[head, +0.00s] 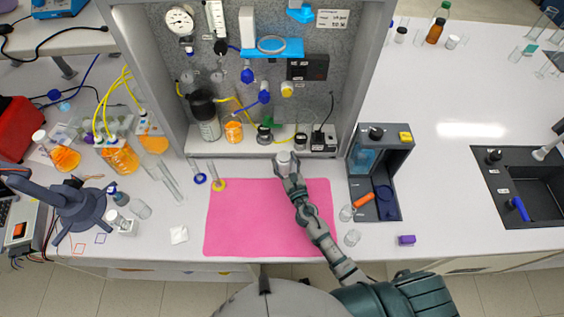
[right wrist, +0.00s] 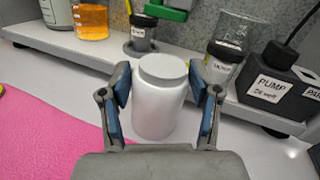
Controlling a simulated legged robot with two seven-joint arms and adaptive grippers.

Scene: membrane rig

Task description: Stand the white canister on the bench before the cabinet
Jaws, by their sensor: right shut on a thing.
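The white canister (right wrist: 161,97) stands upright between the two blue finger pads of my right gripper (right wrist: 166,100) in the right wrist view. In the head view the canister (head: 284,160) is small, at the front edge of the cabinet (head: 240,150), with my right gripper (head: 288,172) around it. The right gripper is shut on it. The canister's base is close to the white bench (right wrist: 75,105) in front of the cabinet's raised floor; I cannot tell if it touches. My left gripper is not in view.
A pink mat (head: 250,225) lies in front of the cabinet. Inside the cabinet stand a dark-capped bottle (head: 207,118), an orange-filled jar (head: 233,132) and a black pump box (right wrist: 278,90). A grey caddy (head: 395,160) stands to the right. Glass tubes (head: 168,180) lie to the left.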

